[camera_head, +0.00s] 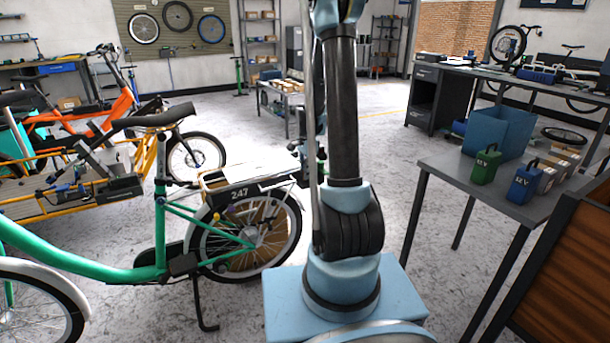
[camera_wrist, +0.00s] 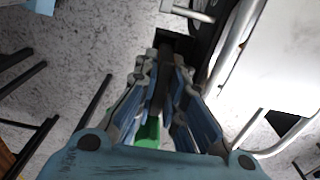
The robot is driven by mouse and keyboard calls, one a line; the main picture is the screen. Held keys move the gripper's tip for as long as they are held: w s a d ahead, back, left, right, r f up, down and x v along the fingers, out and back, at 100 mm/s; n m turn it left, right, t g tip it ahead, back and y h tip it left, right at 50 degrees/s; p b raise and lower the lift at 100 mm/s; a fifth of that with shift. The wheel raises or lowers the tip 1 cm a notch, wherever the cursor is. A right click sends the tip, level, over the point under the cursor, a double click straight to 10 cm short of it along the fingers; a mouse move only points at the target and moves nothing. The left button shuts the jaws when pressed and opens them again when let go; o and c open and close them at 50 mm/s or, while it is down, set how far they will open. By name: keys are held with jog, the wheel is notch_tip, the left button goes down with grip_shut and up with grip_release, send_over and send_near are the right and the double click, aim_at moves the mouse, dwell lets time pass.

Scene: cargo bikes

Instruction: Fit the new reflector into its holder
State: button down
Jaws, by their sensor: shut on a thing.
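My gripper (camera_wrist: 166,62) shows in the wrist view with its blue-grey fingers close together around a narrow dark thing (camera_wrist: 165,88). I cannot tell from its look whether that thing is the reflector. A black block (camera_wrist: 188,47) lies just beyond the fingertips; I cannot tell whether they touch. A small green patch (camera_wrist: 148,133) shows between the fingers, nearer the palm. In the head view my arm hides most of the gripper, near the rear of a green bike (camera_head: 150,272). A dark plate marked 247 (camera_head: 243,193) is at its rear wheel. I cannot make out the holder.
An orange bike (camera_head: 95,118) and other bikes stand at the left. A grey table (camera_head: 455,172) at the right bears a blue bin (camera_head: 497,132), a green can (camera_head: 485,165) and a blue can (camera_head: 523,181).

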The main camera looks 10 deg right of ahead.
jog(key=shift+f, duration=0.8)
dwell(0.6)
jog(key=shift+r, duration=0.75)
jog(key=shift+f, duration=0.85)
dwell(0.5)
jog(key=c, duration=1.6)
grip_release()
jog(key=shift+r, duration=0.1)
